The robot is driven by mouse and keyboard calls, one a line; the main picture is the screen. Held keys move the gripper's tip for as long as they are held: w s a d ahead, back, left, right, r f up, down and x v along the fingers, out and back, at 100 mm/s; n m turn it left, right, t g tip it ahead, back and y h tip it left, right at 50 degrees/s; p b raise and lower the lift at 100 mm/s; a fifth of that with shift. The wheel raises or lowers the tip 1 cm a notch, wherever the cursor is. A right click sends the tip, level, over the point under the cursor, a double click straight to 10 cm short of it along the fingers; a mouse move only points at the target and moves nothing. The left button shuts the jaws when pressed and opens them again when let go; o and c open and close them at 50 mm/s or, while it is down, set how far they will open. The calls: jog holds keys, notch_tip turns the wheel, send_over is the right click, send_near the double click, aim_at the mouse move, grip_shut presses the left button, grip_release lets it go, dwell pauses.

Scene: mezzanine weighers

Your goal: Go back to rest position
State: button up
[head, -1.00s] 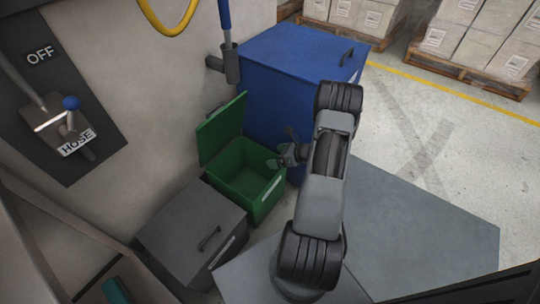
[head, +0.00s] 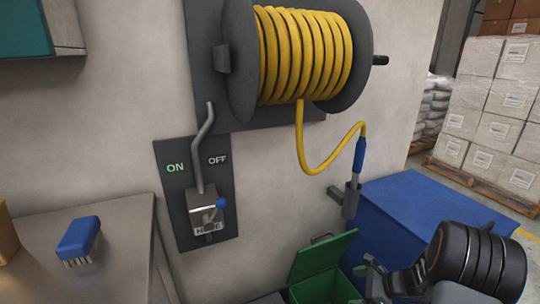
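My arm reaches in from the lower right corner. My gripper (head: 372,272) is small and dark, beside the right side of the green bin's (head: 325,288) opening. Its fingers are partly hidden and low in the picture, so I cannot tell whether they are apart or hold anything. The green bin has its lid (head: 322,257) raised, and its lower part is cut off by the picture's edge.
A blue bin (head: 405,210) stands behind my arm, its lid down. A yellow hose (head: 300,55) is wound on a wall reel (head: 238,60). A valve panel (head: 175,205) carries a lever. A blue brush (head: 78,236) lies on a table (head: 120,270) at left. Pallet boxes (head: 495,100) stand at right.

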jog(key=s+a+r+n+h+p, duration=0.3)
jog(key=s+a+r+n+p, duration=0.1)
jog(key=r, duration=0.8)
jog(key=s+a+r+n+g+h+p, duration=0.1)
jog(key=s+a+r+n+h+p, duration=0.1)
jog(key=s+r+n+p, duration=0.4)
jog(key=s+a+r+n+h+p, duration=0.3)
jog(key=r+n+p, duration=0.4)
jog(key=r, duration=1.2)
jog(key=s+a+n, duration=0.1)
jog(key=a+n, duration=0.1)
jog(key=n, duration=0.2)
jog(key=shift+s+a+r+n+g+h+p, duration=0.3)
jog(key=shift+s+a+r+n+p, duration=0.05)
jog(key=shift+s+r+n, duration=0.05)
jog(key=shift+c, duration=0.4)
